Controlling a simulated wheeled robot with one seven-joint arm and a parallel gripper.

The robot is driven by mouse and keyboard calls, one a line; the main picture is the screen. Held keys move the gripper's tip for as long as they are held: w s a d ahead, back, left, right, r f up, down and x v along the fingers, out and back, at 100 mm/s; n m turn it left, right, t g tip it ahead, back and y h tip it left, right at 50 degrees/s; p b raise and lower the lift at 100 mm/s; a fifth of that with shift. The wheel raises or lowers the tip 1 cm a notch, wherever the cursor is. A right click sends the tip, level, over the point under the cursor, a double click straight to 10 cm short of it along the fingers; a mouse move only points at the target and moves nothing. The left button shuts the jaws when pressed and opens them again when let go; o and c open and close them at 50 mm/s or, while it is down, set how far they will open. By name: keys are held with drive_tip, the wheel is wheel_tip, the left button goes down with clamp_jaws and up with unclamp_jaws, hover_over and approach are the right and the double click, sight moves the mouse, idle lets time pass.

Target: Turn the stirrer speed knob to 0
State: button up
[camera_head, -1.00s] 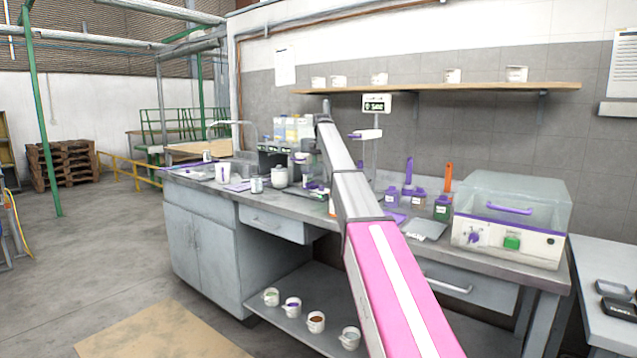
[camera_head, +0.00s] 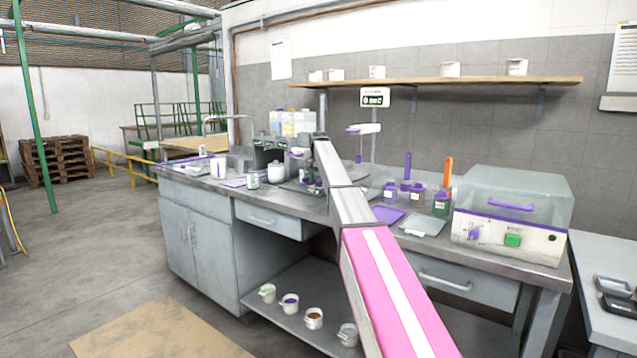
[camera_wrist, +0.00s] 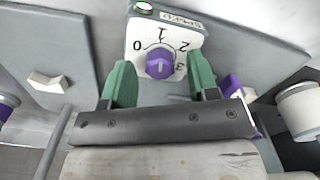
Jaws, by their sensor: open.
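The stirrer speed knob (camera_wrist: 160,65) is a purple ridged knob on a white dial plate (camera_wrist: 143,48) marked 0, 1, 2 and 3 in the wrist view. I cannot tell exactly which mark the knob points to. My gripper (camera_wrist: 159,62) has two green fingers, spread apart, one on each side of the knob. The fingers appear apart from the knob, with nothing held between them. In the head view my arm reaches over the bench and largely hides the gripper and the knob.
The grey bench (camera_head: 225,198) holds jars, cups, a purple tray (camera_head: 386,215) and a white box machine (camera_head: 490,233) with a clear cover at right. A green button (camera_wrist: 144,8) sits beside the dial. A shelf (camera_head: 425,84) runs along the wall.

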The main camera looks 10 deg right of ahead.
drive_tip(key=shift+f, duration=0.3)
drive_tip(key=shift+c, duration=0.3)
drive_tip(key=c, duration=0.9)
drive_tip(key=shift+o, duration=0.2)
drive_tip(key=shift+n, duration=0.3)
drive_tip(key=n, duration=0.5)
drive_tip(key=shift+n, duration=0.4)
drive_tip(key=n, duration=0.5)
drive_tip(key=shift+n, duration=0.4)
